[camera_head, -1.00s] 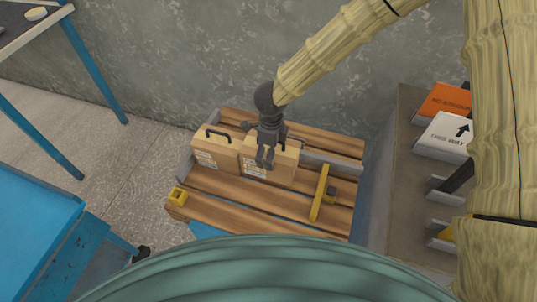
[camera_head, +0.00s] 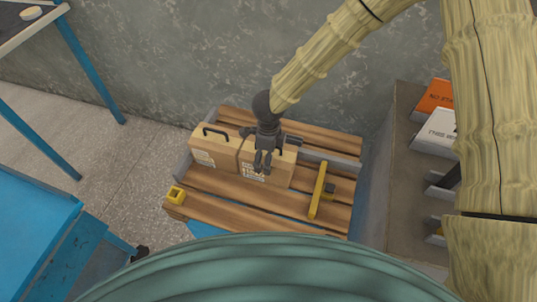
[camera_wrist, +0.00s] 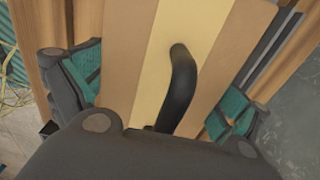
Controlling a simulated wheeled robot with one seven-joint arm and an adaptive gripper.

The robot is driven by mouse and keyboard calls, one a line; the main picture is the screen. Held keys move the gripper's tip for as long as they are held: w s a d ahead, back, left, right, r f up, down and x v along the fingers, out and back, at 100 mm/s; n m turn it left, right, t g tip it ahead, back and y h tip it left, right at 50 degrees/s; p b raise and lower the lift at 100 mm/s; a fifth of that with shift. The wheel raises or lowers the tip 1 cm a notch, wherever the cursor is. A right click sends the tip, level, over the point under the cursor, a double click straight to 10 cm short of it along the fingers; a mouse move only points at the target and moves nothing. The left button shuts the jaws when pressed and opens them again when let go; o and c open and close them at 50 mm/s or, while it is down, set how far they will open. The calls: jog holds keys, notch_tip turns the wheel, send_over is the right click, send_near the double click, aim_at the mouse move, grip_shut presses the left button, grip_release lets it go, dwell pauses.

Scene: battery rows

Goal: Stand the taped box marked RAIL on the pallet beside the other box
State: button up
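The taped box (camera_head: 279,172) is tan with a white label on its front. It stands upright on the pallet (camera_head: 222,196), close to the right side of the other box (camera_head: 214,155), which has a black handle. The lettering is too small to read. My gripper (camera_head: 262,168) straddles the taped box from above. In the wrist view a yellow tape strip (camera_wrist: 150,75) runs along its top under a black handle (camera_wrist: 182,90). The teal finger pads (camera_wrist: 160,95) lie against both sides of the box. Whether its underside touches the slats is hidden.
A yellow clamp-like piece (camera_head: 318,190) lies on the pallet's right part, and a yellow block (camera_head: 175,195) sits at its left corner. A grey wall stands behind. A shelf with orange and white boxes (camera_head: 436,132) is at right. The front slats are clear.

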dwell(0.3)
notch_tip(320, 180, up, 12)
jog(key=shift+r+p, duration=0.1)
jog(key=shift+p, duration=0.65)
